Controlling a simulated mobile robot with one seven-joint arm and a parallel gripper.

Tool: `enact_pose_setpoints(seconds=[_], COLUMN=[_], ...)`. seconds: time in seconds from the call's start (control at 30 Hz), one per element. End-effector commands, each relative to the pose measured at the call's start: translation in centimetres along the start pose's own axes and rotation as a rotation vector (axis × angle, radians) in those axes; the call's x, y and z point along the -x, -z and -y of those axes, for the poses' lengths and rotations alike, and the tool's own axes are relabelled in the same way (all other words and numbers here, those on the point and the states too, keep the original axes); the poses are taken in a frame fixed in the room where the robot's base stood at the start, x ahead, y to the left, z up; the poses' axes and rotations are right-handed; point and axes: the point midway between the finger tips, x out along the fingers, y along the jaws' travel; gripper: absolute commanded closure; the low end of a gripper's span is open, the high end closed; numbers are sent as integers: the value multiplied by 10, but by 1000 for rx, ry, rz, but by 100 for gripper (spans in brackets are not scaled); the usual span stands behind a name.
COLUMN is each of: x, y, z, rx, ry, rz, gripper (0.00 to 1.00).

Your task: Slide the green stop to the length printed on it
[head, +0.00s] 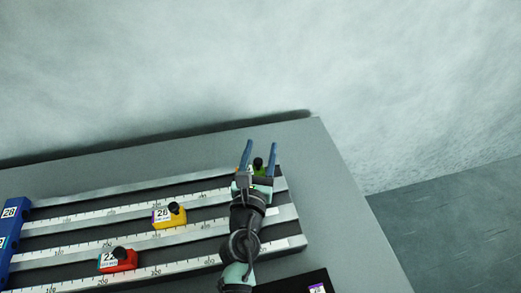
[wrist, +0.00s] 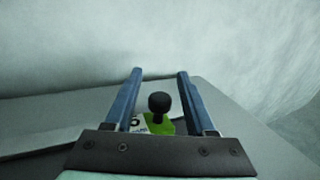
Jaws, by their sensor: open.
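The green stop (head: 260,170) sits at the right end of the farthest rail, partly hidden by my gripper in the head view. Its round black knob (wrist: 160,102) stands up from the green body (wrist: 163,124) in the wrist view. A white label with a digit that looks like 5 shows beside the knob, but most of it is hidden. My gripper (head: 260,146) is open, with its two blue fingers on either side of the knob and apart from it. The rail's printed scale (head: 205,196) runs along the row.
A yellow stop (head: 170,217) labelled 26 sits on the middle rail. A red stop (head: 118,261) sits on the nearest rail. A blue end block (head: 14,228) closes the rails at the left. A dark panel (head: 290,284) lies at the front right. The grey table (head: 335,190) is bare at the right.

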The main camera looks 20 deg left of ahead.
Motion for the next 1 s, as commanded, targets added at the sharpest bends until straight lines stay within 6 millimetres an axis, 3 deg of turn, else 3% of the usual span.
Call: enact_pose_setpoints(seconds=[0.07, 0.4, 1.0], x=[0, 0, 0], y=[0, 0, 0], z=[0, 0, 0], rx=[0, 0, 0], ry=[0, 0, 0], rz=[0, 0, 0], gripper=[45, 100, 100])
